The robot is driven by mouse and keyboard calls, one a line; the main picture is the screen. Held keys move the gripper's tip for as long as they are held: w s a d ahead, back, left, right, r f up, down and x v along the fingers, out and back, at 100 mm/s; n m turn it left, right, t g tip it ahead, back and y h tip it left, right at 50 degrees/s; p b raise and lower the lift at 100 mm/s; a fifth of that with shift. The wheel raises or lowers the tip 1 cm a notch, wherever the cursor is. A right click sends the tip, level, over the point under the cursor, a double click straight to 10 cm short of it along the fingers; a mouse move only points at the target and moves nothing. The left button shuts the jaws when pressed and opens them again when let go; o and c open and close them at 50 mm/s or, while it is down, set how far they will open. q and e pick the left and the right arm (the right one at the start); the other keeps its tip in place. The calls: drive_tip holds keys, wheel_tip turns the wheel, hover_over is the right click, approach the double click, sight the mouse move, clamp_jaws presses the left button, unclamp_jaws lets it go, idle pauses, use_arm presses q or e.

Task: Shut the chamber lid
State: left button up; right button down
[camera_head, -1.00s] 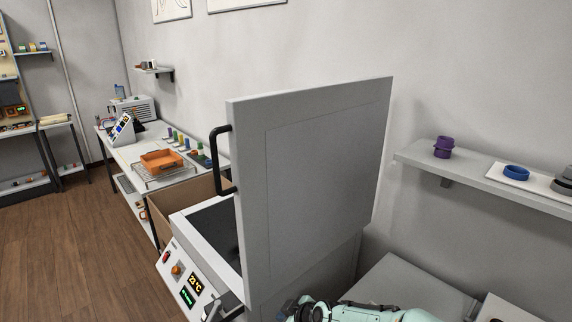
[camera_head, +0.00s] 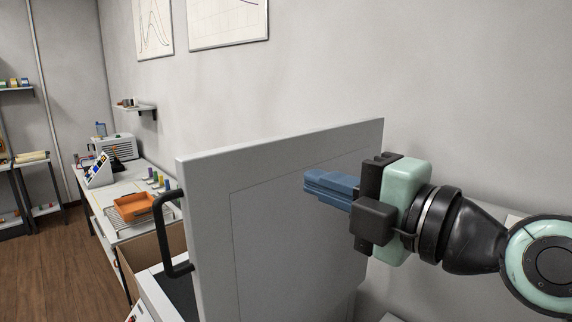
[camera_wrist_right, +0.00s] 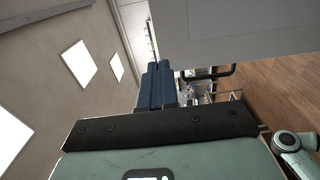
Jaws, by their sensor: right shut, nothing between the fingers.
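The chamber lid (camera_head: 285,235) is a grey slab standing upright, open, with a black bar handle (camera_head: 160,235) on its left edge. Only a strip of the chamber (camera_head: 160,290) shows below it. My right gripper (camera_head: 308,186) has blue fingers that are shut and empty. In the head view it is in front of the lid's broad face, near its upper right; I cannot tell whether it touches. In the right wrist view the shut fingers (camera_wrist_right: 156,66) point past the lid (camera_wrist_right: 240,30), with the handle (camera_wrist_right: 212,73) beyond. My left gripper is not in view.
A bench with an orange tray (camera_head: 133,207) stands behind the chamber on the left. A small wall shelf (camera_head: 138,109) hangs above it. Wooden floor (camera_head: 60,270) is clear at the lower left. The wall is close behind the lid.

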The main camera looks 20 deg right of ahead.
sight(241, 156)
drive_tip(key=p+x, duration=0.5)
drive_tip(key=x, duration=0.7)
drive_tip(key=shift+w+r, duration=0.15)
drive_tip(key=shift+w, duration=0.05)
drive_tip(key=shift+w+a, duration=0.3)
drive_tip(key=shift+w, duration=0.3)
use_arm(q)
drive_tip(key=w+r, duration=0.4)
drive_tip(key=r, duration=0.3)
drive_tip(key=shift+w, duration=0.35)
use_arm(e)
drive_tip(key=shift+f, duration=0.2)
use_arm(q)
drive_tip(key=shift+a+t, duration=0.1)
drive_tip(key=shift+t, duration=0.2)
use_arm(e)
drive_tip(key=shift+s, duration=0.15)
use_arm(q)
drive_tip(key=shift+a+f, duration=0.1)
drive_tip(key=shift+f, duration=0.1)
